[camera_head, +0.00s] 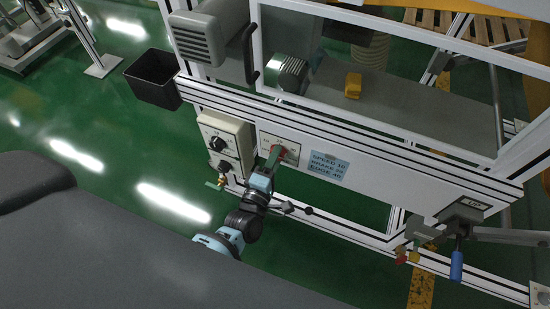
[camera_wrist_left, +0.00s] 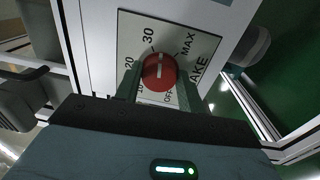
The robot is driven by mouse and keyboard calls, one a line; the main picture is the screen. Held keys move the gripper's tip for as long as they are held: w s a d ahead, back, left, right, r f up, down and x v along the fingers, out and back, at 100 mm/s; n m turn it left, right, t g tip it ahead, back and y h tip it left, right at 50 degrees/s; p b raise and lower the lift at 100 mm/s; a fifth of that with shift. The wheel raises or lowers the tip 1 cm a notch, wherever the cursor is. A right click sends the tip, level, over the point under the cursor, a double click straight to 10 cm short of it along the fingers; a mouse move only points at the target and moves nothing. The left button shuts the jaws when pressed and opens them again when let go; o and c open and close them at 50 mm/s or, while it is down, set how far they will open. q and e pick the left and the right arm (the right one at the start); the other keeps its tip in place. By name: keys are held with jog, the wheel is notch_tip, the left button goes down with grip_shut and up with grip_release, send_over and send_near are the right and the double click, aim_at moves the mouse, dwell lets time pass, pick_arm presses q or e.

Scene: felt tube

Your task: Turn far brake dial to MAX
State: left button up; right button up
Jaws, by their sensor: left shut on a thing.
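The brake dial is a red round knob (camera_wrist_left: 157,72) with a white line, on a white plate (camera_wrist_left: 203,48) marked 20, 30, MAX and OFF. In the left wrist view its white line points nearly straight up, between 30 and MAX and closer to 30. My left gripper (camera_wrist_left: 155,85) has its green fingers on either side of the dial and is shut on it. In the head view the same gripper (camera_head: 272,158) reaches up to the dial plate (camera_head: 291,147) on the machine's front rail, and it mostly hides the dial. My right gripper is not in view.
A control box (camera_head: 225,140) with black knobs stands just left of the dial plate. A blue card (camera_head: 329,166) reading SPEED 10, BRAKE 20, EDGE 40 is to its right. A black bin (camera_head: 153,80) hangs at the left end. A blue-handled lever (camera_head: 456,266) hangs at right.

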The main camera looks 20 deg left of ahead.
pick_arm(q)
jog(key=shift+m+h+p, duration=0.4)
jog(key=shift+m+p, duration=0.3)
jog(key=shift+m, duration=3.4)
jog(key=o, duration=1)
jog(key=shift+s+a, duration=0.1)
jog(key=shift+s, duration=0.05)
jog(key=shift+s+a+f+p, duration=0.1)
jog(key=shift+s+f+p, duration=0.05)
jog(key=shift+s, duration=1.75)
jog(key=shift+s+a+f+p, duration=0.1)
jog(key=shift+s+p, duration=0.05)
jog(key=shift+s, duration=1.7)
